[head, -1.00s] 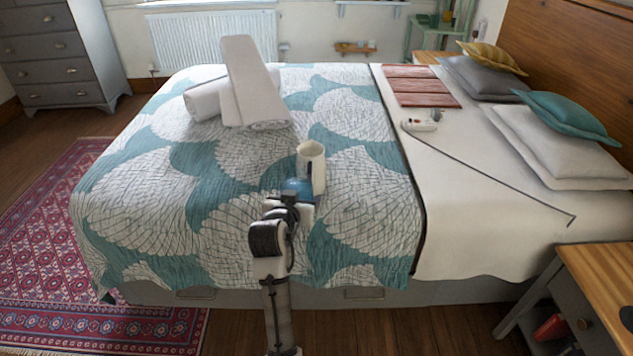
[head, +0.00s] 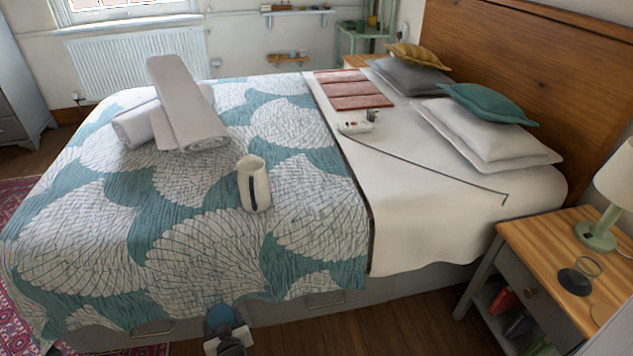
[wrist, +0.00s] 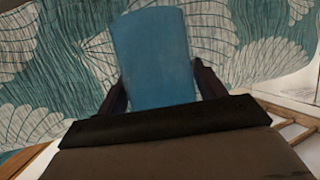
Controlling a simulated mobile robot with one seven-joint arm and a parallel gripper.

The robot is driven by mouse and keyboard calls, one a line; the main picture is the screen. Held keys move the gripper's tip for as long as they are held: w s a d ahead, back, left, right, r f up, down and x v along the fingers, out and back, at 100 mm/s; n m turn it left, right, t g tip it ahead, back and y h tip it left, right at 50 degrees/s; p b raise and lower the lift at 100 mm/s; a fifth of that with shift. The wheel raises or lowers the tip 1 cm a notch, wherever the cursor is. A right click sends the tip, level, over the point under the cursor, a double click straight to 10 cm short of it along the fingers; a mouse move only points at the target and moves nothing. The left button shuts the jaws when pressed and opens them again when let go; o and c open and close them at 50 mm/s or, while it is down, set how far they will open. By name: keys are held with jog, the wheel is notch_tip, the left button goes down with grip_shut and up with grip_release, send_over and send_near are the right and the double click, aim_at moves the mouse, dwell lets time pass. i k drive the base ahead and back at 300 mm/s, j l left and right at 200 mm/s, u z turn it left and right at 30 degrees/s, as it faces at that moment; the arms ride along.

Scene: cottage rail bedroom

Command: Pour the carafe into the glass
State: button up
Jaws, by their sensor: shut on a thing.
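My gripper (wrist: 158,88) is shut on a smooth blue thing (wrist: 157,55), with a dark finger on each side of it. In the head view the blue thing (head: 221,318) shows at the bottom, in front of the bed's near edge. Its full shape is hidden, so I cannot tell for sure that it is the carafe. A cream jug (head: 262,187) with a dark handle stands upright on the bed, apart from my gripper. What looks like a clear glass (head: 589,266) stands on the bedside table at the right, by a dark round disc (head: 574,282).
The bed (head: 190,245) fills the middle, with rolled towels (head: 185,110) on it. The wooden bedside table (head: 535,235) also holds a green lamp (head: 596,236). Bare floor (head: 400,312) lies between bed and table.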

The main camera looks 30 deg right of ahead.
aim_at(584, 271)
jog(key=z, duration=2.2)
jog(key=j+z, duration=0.25)
jog(key=z, duration=0.2)
jog(key=i+j, duration=0.1)
jog(key=j, duration=0.45)
jog(key=i+j, duration=0.1)
jog(key=j, duration=0.45)
jog(key=i+j, duration=0.1)
jog(key=j, duration=0.45)
jog(key=i+l, duration=0.1)
jog(key=l, duration=0.1)
